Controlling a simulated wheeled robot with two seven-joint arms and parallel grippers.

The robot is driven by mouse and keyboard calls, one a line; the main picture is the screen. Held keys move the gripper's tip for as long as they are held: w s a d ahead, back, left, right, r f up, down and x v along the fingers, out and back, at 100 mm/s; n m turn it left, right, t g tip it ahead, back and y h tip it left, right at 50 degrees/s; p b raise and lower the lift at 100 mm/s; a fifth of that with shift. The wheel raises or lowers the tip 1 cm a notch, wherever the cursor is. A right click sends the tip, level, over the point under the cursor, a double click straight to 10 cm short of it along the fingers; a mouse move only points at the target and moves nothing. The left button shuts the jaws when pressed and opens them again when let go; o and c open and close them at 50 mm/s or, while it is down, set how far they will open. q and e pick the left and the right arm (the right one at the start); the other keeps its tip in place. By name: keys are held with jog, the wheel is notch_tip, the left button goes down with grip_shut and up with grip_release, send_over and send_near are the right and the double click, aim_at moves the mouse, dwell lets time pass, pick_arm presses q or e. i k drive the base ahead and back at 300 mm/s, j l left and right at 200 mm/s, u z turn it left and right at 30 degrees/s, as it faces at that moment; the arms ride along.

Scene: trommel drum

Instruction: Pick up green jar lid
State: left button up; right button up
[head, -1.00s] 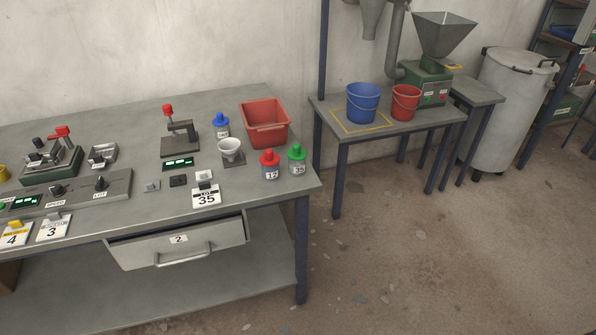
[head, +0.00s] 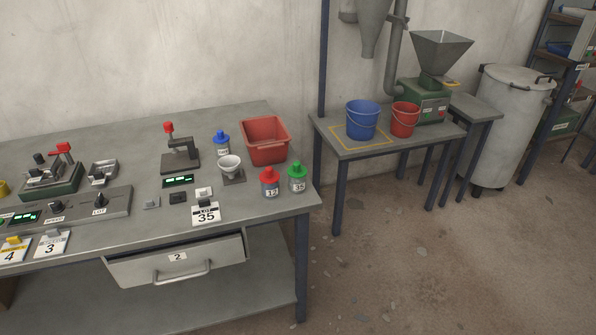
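The green jar lid (head: 297,169) sits on top of a small jar (head: 297,184) labelled 35. This jar stands upright near the right edge of the workbench (head: 120,223). A jar with a red lid (head: 269,174), labelled 12, stands just to its left. A jar with a blue lid (head: 221,137) stands farther back, left of the red bin. Neither of my grippers shows in the head view.
A red bin (head: 266,152) stands behind the jars. A white funnel cup (head: 230,164) and a card marked 35 (head: 206,214) are to their left. Drawer 2 (head: 178,263) juts out below the bench front. A side table with blue (head: 362,121) and red (head: 404,120) buckets stands right.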

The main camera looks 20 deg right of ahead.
aim_at(296, 170)
jog(key=i+l+u, duration=0.15)
jog(key=l, duration=0.25)
jog(key=i+l+u, duration=0.1)
jog(key=l, duration=0.25)
jog(key=i+l+u, duration=0.15)
jog(key=l, duration=0.3)
jog(key=i+l+u, duration=0.15)
jog(key=l, duration=0.25)
jog(key=i, duration=0.1)
